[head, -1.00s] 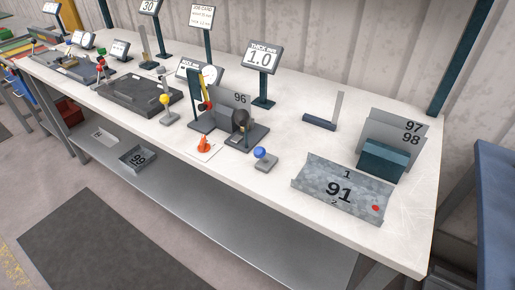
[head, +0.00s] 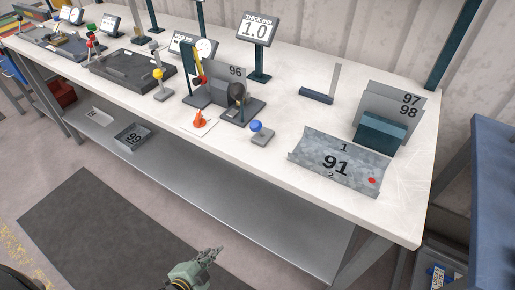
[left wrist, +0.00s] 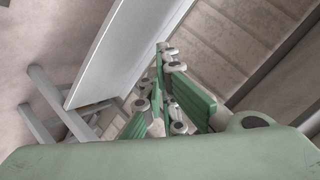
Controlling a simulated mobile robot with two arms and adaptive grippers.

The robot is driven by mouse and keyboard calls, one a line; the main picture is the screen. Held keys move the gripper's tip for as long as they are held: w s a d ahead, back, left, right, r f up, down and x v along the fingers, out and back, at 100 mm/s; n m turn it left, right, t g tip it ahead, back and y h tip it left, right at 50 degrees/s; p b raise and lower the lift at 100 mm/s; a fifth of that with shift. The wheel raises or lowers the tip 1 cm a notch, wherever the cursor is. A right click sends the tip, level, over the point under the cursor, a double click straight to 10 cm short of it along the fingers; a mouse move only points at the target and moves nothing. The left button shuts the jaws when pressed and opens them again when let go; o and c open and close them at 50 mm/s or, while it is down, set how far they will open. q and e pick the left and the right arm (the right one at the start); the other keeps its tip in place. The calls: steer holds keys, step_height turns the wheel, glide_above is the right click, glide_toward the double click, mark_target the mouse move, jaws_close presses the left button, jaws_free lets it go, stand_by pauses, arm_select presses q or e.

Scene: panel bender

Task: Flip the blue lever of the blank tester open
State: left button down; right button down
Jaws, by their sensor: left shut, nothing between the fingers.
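A small grey block with a round blue knob (head: 256,125) stands near the bench's front edge, left of the bent plate 91. Just behind and left of it is a dark grey fixture (head: 245,117) holding an upright plate 96 (head: 236,72), with a black knob and a red-and-yellow handle. I cannot tell which part is the blank tester's lever beyond the blue knob. My left gripper (head: 210,254) is low in front of the bench, apart from everything, shut and empty. Its green fingers also show in the left wrist view (left wrist: 165,95). My right gripper is not in view.
The white bench (head: 250,165) has a lower shelf (head: 215,185) beneath. The bent plate 91 (head: 320,175) and a teal holder (head: 381,133) with plates 97 and 98 stand to the right. The floor in front is clear.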

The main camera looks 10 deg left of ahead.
mark_target(259, 130)
arm_select(q)
steer(key=w+d+r+m+t+h, duration=0.1)
steer(key=d+r+m+t+h, duration=0.1)
steer(key=r, duration=0.9)
steer(key=w+d+r+m+t+h, duration=0.1)
steer(key=r+m, duration=0.5)
steer(key=r, duration=0.6)
steer(key=w+d+r+m+t+h, duration=0.1)
steer(key=d+r+m+t+h, duration=0.2)
steer(key=r, duration=0.8)
steer(key=d+m+h, duration=0.1)
steer(key=d+h, duration=0.1)
steer(key=shift+r+t+h, duration=0.2)
steer(key=shift+t+h, duration=0.1)
steer(key=shift+h, duration=0.1)
steer(key=shift+w+d, duration=0.1)
steer(key=shift+w, duration=0.05)
steer(key=p+x, duration=0.1)
steer(key=x, duration=0.3)
steer(key=a+p+x, duration=0.1)
steer(key=x, duration=0.3)
steer(key=w+p+x, duration=0.1)
steer(key=x, duration=0.3)
steer(key=shift+a+r, duration=0.1)
steer(key=shift+a, duration=0.25)
steer(key=shift+w+a, duration=0.2)
steer(key=shift+w, duration=0.4)
